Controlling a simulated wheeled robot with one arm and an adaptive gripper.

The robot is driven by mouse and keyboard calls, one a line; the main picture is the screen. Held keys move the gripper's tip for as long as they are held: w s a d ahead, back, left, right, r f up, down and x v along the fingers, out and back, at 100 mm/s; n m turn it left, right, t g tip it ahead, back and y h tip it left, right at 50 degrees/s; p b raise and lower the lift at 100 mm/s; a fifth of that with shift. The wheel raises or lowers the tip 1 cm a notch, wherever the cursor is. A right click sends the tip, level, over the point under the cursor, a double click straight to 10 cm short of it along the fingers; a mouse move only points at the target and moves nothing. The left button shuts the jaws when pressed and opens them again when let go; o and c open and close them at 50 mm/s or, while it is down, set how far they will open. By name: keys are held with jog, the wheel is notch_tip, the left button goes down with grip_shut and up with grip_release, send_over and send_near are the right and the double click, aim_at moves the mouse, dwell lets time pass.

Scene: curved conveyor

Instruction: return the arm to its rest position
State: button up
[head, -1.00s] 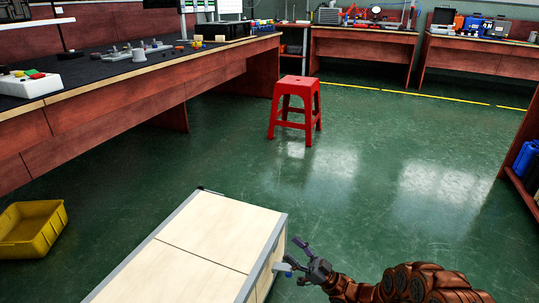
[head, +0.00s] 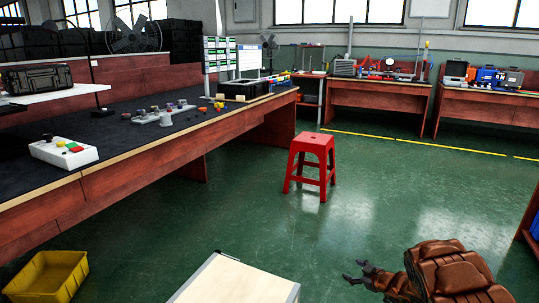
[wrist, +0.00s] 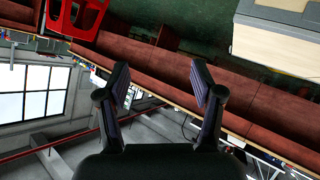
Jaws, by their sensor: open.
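My gripper (head: 356,274) is at the lower right in the head view, just right of a pale wooden cabinet and apart from it. My brown arm is folded behind it at the lower right edge. In the wrist view my gripper (wrist: 160,88) shows its two dark fingers spread apart with nothing between them. The wrist view is turned upside down, with the windows low and the floor at the top.
The pale cabinet (head: 232,282) stands at the bottom centre. A red stool (head: 312,160) stands on open green floor. A yellow bin (head: 48,276) lies at the lower left. A long workbench (head: 130,190) runs along the left. More benches (head: 378,98) line the back.

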jog(key=s+d+r+m+g+h+p, duration=0.1)
jog(key=s+d+r+m+h+p, duration=0.2)
jog(key=r, duration=0.6)
jog(key=s+d+r+h+p, duration=0.1)
jog(key=d+r+h+p, duration=0.3)
jog(key=r, duration=0.5)
jog(key=s+d+r+m+g+h+p, duration=0.15)
jog(key=d+r+p, duration=0.35)
jog(key=r, duration=0.5)
jog(key=s+r+m+g+h+p, duration=0.35)
jog(key=s+r+p, duration=0.25)
jog(key=s+r, duration=0.65)
jog(key=s+a+r+g+y+p, duration=0.2)
jog(key=s+a+r+p, duration=0.3)
jog(key=s+a, duration=0.3)
jog(key=s+a+r+m+g+y+p, duration=0.1)
jog(key=s+a+r+p, duration=0.4)
jog(key=s, duration=1.1)
jog(key=s+a+r+g+y+p, duration=0.3)
jog(key=s+a+r, duration=0.5)
jog(key=s+a, duration=0.3)
jog(key=s+g+p, duration=0.1)
jog(key=p, duration=0.1)
jog(key=shift+s+a+r+m+y+p, duration=0.2)
jog(key=shift+s+a+m+y+p, duration=0.1)
jog(key=shift+s+m, duration=0.1)
jog(key=shift+d, duration=0.1)
jog(key=shift+c, duration=0.4)
